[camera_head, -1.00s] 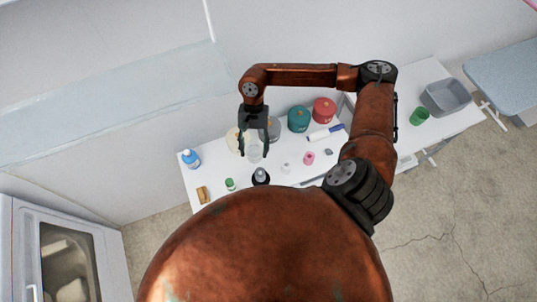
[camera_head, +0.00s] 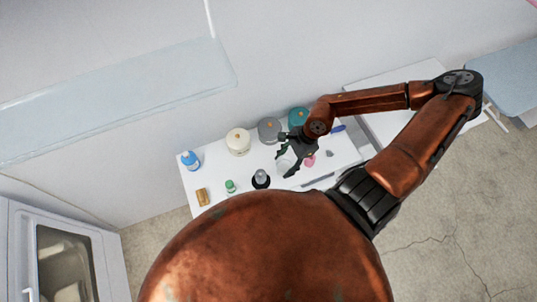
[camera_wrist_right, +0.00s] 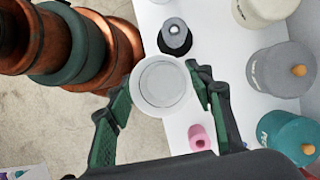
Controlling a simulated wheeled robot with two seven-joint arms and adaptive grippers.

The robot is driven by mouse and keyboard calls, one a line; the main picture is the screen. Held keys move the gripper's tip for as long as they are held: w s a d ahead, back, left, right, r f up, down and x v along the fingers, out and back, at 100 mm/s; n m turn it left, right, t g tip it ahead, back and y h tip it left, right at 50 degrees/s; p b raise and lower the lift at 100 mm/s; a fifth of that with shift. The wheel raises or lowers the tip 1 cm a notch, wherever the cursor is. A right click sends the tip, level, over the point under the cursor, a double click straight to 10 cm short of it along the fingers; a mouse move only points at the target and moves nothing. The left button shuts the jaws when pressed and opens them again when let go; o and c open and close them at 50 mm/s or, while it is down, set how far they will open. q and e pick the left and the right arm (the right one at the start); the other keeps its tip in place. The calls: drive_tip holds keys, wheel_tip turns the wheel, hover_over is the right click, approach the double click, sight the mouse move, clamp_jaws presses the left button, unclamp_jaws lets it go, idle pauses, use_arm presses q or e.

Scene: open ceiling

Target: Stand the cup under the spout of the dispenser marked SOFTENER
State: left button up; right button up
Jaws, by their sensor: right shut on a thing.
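My right gripper (camera_head: 285,162) is shut on a pale, clear-looking cup (camera_head: 284,166), in front of the grey and teal dispensers. In the right wrist view the round cup (camera_wrist_right: 161,86) sits between the fingertips, over the table's edge. Along the wall stand a cream dispenser (camera_head: 238,142), a grey dispenser (camera_head: 269,130) and a teal dispenser (camera_head: 298,117). The right wrist view shows lettering on the grey dispenser (camera_wrist_right: 281,72) and the teal dispenser (camera_wrist_right: 285,134), but I cannot read it surely. My left gripper is not in view.
A blue bottle (camera_head: 190,160), a tan block (camera_head: 202,196), a green item (camera_head: 230,186) and a dark-based item (camera_head: 261,179) stand on the left of the white table (camera_head: 212,175). A pink roll (camera_wrist_right: 199,138) lies near the gripper. My right arm hides much of the table's right side.

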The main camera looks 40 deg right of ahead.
drive_tip(key=w+d+f, duration=0.1)
drive_tip(key=w+f, duration=0.2)
drive_tip(key=w, duration=0.1)
drive_tip(key=w+d+f, duration=0.1)
drive_tip(key=w+f, duration=0.2)
drive_tip(key=w, duration=0.1)
drive_tip(key=w+d+f+b, duration=0.1)
drive_tip(key=w+f, duration=0.2)
drive_tip(key=w, duration=0.2)
drive_tip(key=shift+d+f, duration=0.1)
drive_tip(key=shift+f, duration=1.8)
drive_tip(key=shift+f, duration=0.2)
drive_tip(key=o, duration=0.7)
drive_tip(key=shift+c, duration=0.2)
drive_tip(key=shift+r, duration=0.15)
